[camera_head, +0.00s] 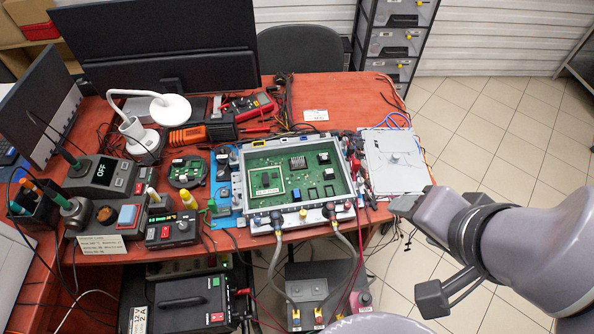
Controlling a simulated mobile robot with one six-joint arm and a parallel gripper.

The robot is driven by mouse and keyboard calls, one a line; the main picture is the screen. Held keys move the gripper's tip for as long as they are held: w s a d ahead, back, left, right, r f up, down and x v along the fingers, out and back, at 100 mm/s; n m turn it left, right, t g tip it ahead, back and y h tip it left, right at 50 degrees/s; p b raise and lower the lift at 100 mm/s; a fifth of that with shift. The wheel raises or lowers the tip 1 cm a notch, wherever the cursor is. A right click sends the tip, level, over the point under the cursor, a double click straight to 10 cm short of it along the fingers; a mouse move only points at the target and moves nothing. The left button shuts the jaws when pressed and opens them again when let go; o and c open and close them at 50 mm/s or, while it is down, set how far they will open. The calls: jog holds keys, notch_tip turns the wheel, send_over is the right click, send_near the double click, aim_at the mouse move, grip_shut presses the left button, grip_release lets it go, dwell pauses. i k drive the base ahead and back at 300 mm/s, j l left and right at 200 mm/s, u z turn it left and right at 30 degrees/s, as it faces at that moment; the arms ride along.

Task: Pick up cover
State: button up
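A flat, light-grey metal plate that looks like the cover (393,160) lies at the right end of the red table. A small raised detail shows near its middle. My arm comes in from the right, and my gripper (404,205) is at its end, just below the plate's lower right edge in the picture. The fingers are seen side-on, so I cannot tell whether they are apart, and no held object shows. An open metal housing (352,190) with a green circuit board inside stands left of the plate.
Two grey hoses (272,265) run from the housing's front down to a box (318,290) below the table. Thin cables lie around the plate. A monitor (160,45), a white lamp (172,108) and instruments crowd the left. Tiled floor (480,140) is clear at right.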

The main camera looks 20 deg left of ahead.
aim_at(395, 179)
jog(key=i+l+u, duration=0.1)
jog(key=l+u, duration=0.2)
jog(key=l, duration=0.35)
jog(key=l+u, duration=0.3)
jog(key=l, duration=0.4)
jog(key=i+l+u, duration=0.4)
jog(key=l, duration=0.2)
jog(key=i+l+u, duration=0.35)
jog(key=l, duration=0.4)
jog(key=i, duration=0.05)
